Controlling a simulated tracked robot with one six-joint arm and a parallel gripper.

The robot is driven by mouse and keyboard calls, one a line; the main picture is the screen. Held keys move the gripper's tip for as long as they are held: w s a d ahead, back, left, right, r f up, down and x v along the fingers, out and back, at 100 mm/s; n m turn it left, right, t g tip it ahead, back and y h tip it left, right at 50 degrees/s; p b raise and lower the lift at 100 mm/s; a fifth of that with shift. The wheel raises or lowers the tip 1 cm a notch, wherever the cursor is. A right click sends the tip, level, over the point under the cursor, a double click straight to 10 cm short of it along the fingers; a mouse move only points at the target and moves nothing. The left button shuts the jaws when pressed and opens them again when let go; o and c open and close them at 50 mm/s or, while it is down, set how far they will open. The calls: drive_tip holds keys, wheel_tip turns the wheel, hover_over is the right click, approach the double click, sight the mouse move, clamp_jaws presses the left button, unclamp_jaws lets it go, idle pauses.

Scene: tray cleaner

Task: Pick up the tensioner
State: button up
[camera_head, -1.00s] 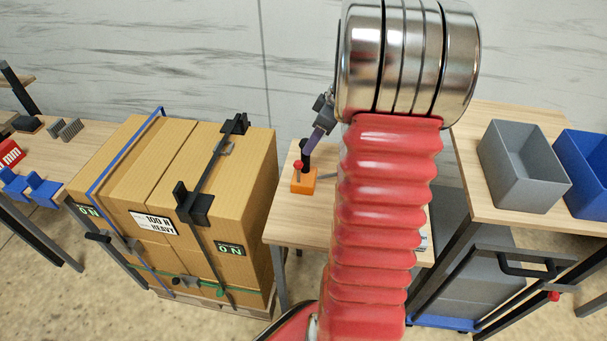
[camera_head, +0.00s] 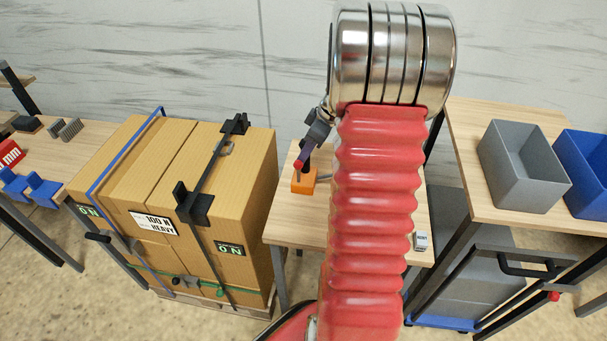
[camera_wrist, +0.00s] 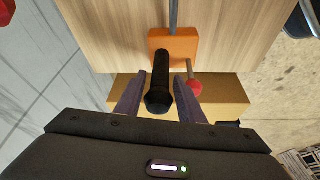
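The tensioner stands on the small wooden table, with an orange base (camera_head: 304,185), a black upright handle and a red-knobbed lever. In the wrist view its orange body (camera_wrist: 182,45), black handle (camera_wrist: 160,90) and red knob (camera_wrist: 194,88) show clearly. My gripper (camera_head: 304,160) is at the tensioner's top in the head view and hides much of the handle. In the wrist view my gripper (camera_wrist: 158,77) is open, one finger on each side of the black handle, with a small gap visible. The red knob is just outside the right finger.
Strapped cardboard boxes (camera_head: 150,175) stand close on the left of the small table (camera_head: 298,230). A grey bin (camera_head: 522,185) and a blue bin (camera_head: 585,165) stand on the right table. A small grey-white block (camera_head: 421,241) lies at the small table's front right.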

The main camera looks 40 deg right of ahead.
drive_tip(key=shift+c, duration=0.3)
clamp_jaws()
idle(0.7)
